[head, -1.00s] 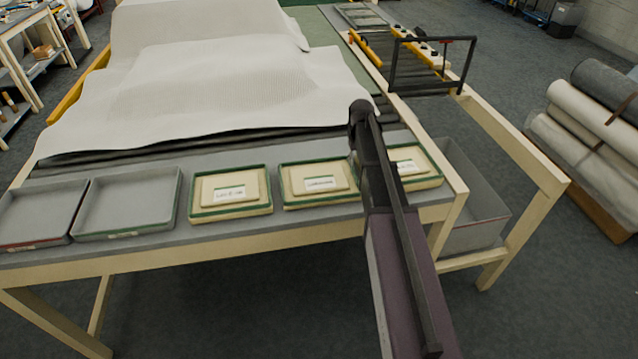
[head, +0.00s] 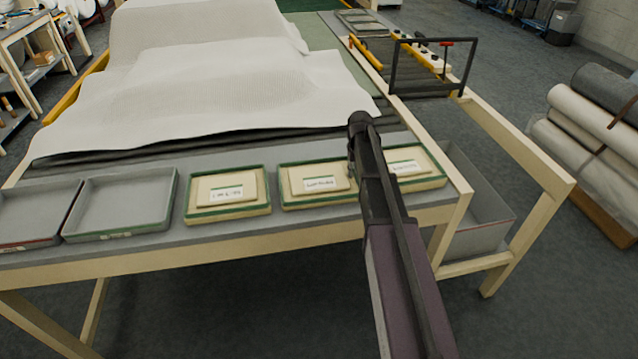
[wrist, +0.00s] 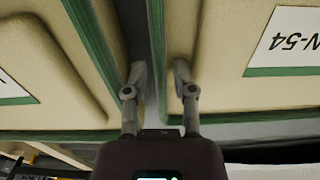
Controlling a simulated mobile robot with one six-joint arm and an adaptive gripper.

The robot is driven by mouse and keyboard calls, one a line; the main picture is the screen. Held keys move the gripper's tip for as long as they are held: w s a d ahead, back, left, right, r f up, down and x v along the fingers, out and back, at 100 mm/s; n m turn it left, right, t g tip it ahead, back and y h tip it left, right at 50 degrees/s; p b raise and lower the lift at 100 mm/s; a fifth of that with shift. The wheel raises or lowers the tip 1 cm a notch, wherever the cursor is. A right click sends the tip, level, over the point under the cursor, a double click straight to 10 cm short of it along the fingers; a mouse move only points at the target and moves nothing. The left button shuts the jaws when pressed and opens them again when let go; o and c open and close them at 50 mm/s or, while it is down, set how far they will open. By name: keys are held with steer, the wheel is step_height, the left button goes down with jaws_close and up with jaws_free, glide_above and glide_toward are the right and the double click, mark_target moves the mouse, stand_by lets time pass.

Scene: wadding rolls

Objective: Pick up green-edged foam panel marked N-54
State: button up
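The foam panel marked N-54 (wrist: 245,60) is cream with a green edge, at the right of the wrist view. It appears to be the middle panel (head: 297,172) in the head view, where its label is too small to read. My gripper (wrist: 160,72) is open and empty, its two fingers parted over the dark gap between this panel and a neighbouring one. The right finger is close beside the N-54 panel; contact is unclear.
Another labelled panel (wrist: 50,70) lies close on the other side of the fingers. A third labelled panel (head: 227,190) and grey trays (head: 120,203) stand leftward along the table's front. White wadding (head: 220,85) covers the table behind. A black frame (head: 432,68) stands at right.

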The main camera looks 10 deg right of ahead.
jaws_close()
steer(key=shift+r, duration=0.1)
stand_by(0.4)
step_height(320, 180, up, 10)
steer(key=p, duration=1)
stand_by(0.6)
